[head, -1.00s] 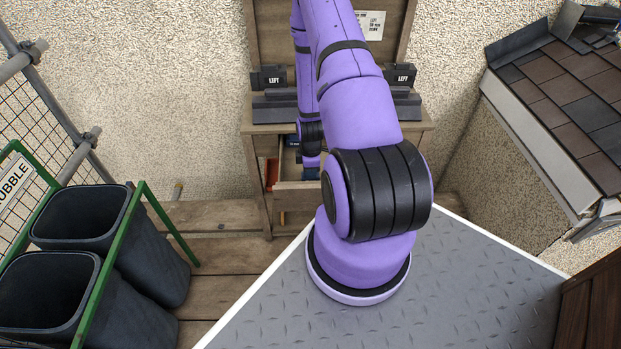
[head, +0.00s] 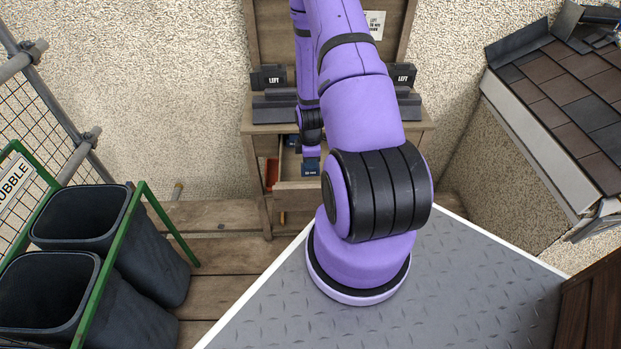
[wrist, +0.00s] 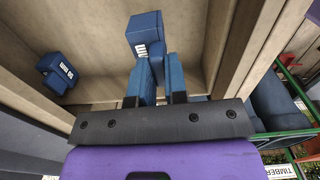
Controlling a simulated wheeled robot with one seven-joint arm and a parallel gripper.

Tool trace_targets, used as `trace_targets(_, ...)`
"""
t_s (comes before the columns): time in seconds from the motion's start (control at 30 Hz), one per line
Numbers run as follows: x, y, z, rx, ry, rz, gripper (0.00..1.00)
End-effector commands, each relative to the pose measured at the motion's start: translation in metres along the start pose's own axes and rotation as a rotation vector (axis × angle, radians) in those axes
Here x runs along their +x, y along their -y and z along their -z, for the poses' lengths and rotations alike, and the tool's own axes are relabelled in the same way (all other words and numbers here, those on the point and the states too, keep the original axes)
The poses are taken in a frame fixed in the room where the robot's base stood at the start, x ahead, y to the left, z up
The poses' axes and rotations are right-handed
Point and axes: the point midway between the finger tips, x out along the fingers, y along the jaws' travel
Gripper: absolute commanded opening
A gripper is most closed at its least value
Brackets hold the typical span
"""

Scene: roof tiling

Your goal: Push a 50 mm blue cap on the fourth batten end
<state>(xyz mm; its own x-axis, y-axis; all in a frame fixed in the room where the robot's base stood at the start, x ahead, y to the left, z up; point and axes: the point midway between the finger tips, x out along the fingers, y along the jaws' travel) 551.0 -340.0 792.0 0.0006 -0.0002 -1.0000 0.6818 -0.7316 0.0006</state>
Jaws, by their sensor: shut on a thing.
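In the wrist view, my gripper (wrist: 158,80) has its two blue fingers shut on a blue cap (wrist: 147,35) with white marks on its side. A second blue cap (wrist: 57,73), also marked in white, lies apart to the left on the pale drawer floor. My fingers are not clear there. I cannot make out the batten ends.
The drawer is part of a wooden bench (head: 258,190) against the rough wall. Grey pieces marked LEFT (head: 268,78) stand on the bench. Dark rubble bins (head: 80,215) stand at left in a green frame. A tiled roof section (head: 570,95) is at right.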

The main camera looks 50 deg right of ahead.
Motion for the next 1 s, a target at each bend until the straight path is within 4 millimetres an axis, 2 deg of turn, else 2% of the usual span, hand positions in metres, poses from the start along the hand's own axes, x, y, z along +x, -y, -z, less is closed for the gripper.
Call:
trace_targets(0.57,-0.010,0.000,0.000,-0.001,0.000,0.000,0.00)
trace_targets(1.0,-0.059,0.000,0.000,0.000,0.000,-0.001,0.00)
